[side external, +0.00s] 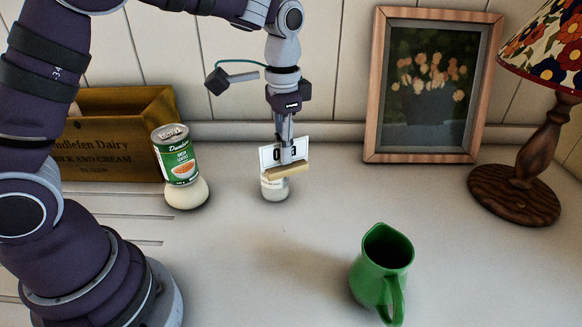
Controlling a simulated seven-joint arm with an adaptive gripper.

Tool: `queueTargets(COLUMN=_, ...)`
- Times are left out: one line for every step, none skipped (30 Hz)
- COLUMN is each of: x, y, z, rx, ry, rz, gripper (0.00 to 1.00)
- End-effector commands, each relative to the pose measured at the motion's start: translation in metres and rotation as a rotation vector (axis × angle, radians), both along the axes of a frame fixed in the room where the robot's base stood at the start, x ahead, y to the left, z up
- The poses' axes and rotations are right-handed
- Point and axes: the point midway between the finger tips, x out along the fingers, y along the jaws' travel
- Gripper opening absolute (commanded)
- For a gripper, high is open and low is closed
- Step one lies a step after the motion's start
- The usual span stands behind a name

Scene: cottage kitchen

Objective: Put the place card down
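The place card (270,155) is a white card with dark lettering and a tan wooden foot (289,170). It shows in the side external view, in the middle of the scene. My gripper (287,148) points down from above and its fingers are at the card, covering part of the lettering. The gripper appears shut on the card. Just below and behind the foot is a small white jar (275,189) with a label, partly hidden by the card. I cannot tell whether the foot touches the jar.
A green can (176,158) sits tilted on a white rounded object (187,194) at left, before a wooden dairy crate (112,112). A green pitcher (382,270) stands front right. A framed picture (432,85) and a lamp (530,185) are behind. The counter's centre front is clear.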

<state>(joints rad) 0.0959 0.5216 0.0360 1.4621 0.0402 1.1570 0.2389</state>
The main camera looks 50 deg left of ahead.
Motion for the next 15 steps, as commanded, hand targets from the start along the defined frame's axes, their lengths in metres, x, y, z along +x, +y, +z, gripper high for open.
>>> queueTargets(x=0.001, y=-0.008, z=-0.012, rx=0.001, ry=0.006, rz=-0.104, gripper=0.0)
queueTargets(x=0.002, y=-0.013, z=-0.019, rx=0.001, ry=0.006, rz=-0.172, gripper=0.0)
queueTargets(x=0.004, y=-0.019, z=-0.027, rx=0.002, ry=0.005, rz=-0.255, gripper=0.0)
queueTargets(x=0.004, y=-0.023, z=-0.032, rx=0.003, ry=0.003, rz=-0.311, gripper=0.0)
queueTargets(x=0.005, y=-0.026, z=-0.037, rx=0.003, ry=0.003, rz=-0.356, gripper=0.0)
queueTargets(x=0.005, y=-0.029, z=-0.044, rx=0.004, ry=0.003, rz=-0.405, gripper=0.0)
queueTargets(x=0.005, y=-0.03, z=-0.051, rx=0.005, ry=0.003, rz=-0.427, gripper=0.0)
queueTargets(x=0.005, y=-0.031, z=-0.058, rx=0.005, ry=0.004, rz=-0.442, gripper=0.0)
queueTargets(x=0.005, y=-0.031, z=-0.068, rx=0.005, ry=0.004, rz=-0.449, gripper=0.0)
queueTargets(x=0.005, y=-0.031, z=-0.074, rx=0.005, ry=0.004, rz=-0.45, gripper=0.0)
queueTargets(x=0.005, y=-0.031, z=-0.079, rx=0.004, ry=0.003, rz=-0.449, gripper=0.0)
queueTargets(x=0.005, y=-0.031, z=-0.085, rx=0.004, ry=0.002, rz=-0.448, gripper=0.0)
queueTargets(x=0.005, y=-0.031, z=-0.09, rx=0.005, ry=0.001, rz=-0.448, gripper=0.0)
queueTargets(x=0.005, y=-0.031, z=-0.097, rx=0.004, ry=0.003, rz=-0.447, gripper=0.0)
queueTargets(x=0.005, y=-0.031, z=-0.106, rx=0.005, ry=0.004, rz=-0.447, gripper=0.0)
